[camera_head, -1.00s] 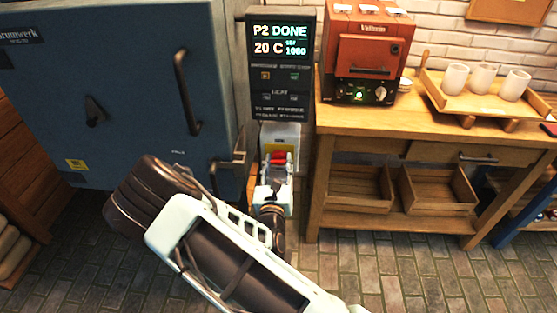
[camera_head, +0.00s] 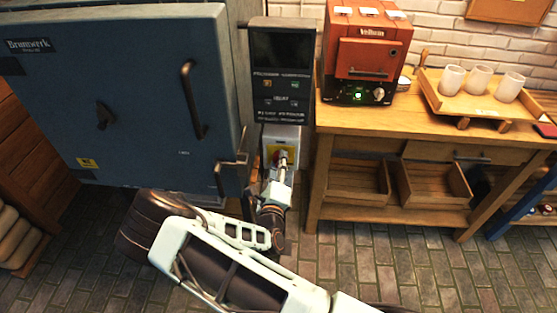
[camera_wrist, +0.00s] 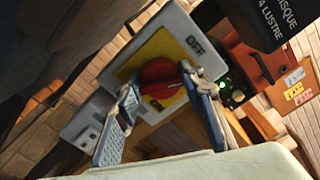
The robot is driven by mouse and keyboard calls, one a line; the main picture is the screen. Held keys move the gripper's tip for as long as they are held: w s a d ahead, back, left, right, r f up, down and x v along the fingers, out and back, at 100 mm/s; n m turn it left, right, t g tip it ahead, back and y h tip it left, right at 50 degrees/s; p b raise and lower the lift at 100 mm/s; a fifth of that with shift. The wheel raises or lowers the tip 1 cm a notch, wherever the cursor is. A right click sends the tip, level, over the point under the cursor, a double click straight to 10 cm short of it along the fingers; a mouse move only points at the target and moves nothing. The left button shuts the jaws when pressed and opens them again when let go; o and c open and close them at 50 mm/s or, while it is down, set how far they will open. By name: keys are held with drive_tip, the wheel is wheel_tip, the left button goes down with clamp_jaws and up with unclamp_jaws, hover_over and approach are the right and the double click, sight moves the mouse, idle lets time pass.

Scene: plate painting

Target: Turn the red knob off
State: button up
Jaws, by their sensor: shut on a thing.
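The red knob (camera_wrist: 160,72) sits on a yellow plate (camera_wrist: 178,44) on a pale switch box (camera_wrist: 105,75), with the word OFF beside it in the wrist view. My gripper (camera_wrist: 160,88) has one blue-grey finger on each side of the knob and is shut on it. In the head view my gripper (camera_head: 282,165) is at the box and hides most of the knob (camera_head: 279,154). The display panel (camera_head: 282,50) above the box is dark.
A large blue kiln (camera_head: 130,60) with handles stands left of the box. A wooden table (camera_head: 410,125) on the right holds a small red oven (camera_head: 370,50) and a tray (camera_head: 440,95) of white cups. Brick floor (camera_head: 380,270) is open in front.

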drive_tip(key=n+p, duration=0.1)
drive_tip(key=n, duration=0.4)
drive_tip(key=shift+f+n, duration=0.1)
drive_tip(key=shift+n, duration=0.2)
idle(0.4)
drive_tip(key=o, duration=1.1)
drive_tip(key=s, duration=1.2)
drive_tip(key=shift+a, duration=0.25)
